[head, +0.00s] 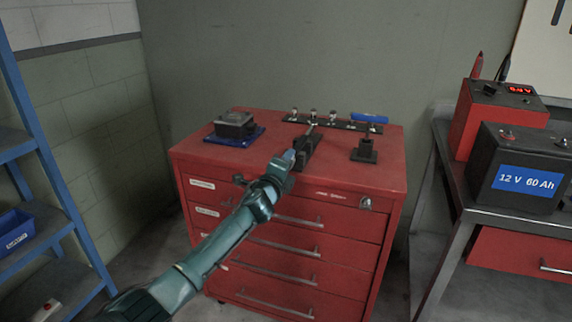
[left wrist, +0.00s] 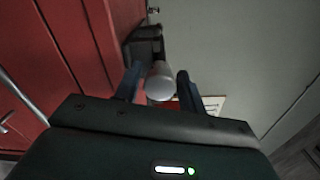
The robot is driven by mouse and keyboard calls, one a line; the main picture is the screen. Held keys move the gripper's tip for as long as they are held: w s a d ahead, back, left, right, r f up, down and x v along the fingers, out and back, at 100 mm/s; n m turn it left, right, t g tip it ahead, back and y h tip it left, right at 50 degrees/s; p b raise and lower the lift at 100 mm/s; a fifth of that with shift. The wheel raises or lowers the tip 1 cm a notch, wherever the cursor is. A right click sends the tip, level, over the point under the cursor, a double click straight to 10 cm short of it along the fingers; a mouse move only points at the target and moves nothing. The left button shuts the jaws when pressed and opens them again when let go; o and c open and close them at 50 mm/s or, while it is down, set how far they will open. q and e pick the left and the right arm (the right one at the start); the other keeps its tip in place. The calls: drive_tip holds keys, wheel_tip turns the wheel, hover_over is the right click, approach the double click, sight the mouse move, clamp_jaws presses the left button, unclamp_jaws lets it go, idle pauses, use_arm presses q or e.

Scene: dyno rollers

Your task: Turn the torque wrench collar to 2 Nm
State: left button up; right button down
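The torque wrench lies in a dark cradle (head: 304,150) on top of the red cabinet, with a thin metal shaft (head: 312,128) at its far end. My left arm reaches in from the lower left, and my left gripper (head: 290,157) is at the near end of the wrench. In the left wrist view a pale, round wrench end (left wrist: 160,84) sits between the two dark fingers of my left gripper (left wrist: 158,86). The fingers are close on both sides; whether they touch it is unclear. The collar's scale is not readable. My right gripper is not in view.
The red cabinet (head: 290,185) also carries a dark block on a blue plate (head: 235,138), a rack (head: 345,126) with several small fittings and a blue-handled tool, and a black stand (head: 365,152). A bench with a battery (head: 519,170) stands right, a blue shelf (head: 45,150) left.

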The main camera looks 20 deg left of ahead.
use_arm(q)
drive_tip(key=shift+o, duration=1.2)
drive_tip(key=shift+s, duration=0.1)
drive_tip(key=shift+s, duration=0.25)
drive_tip(key=s+p, duration=0.1)
drive_tip(key=s, duration=1.1)
drive_tip(key=shift+s+a, duration=0.25)
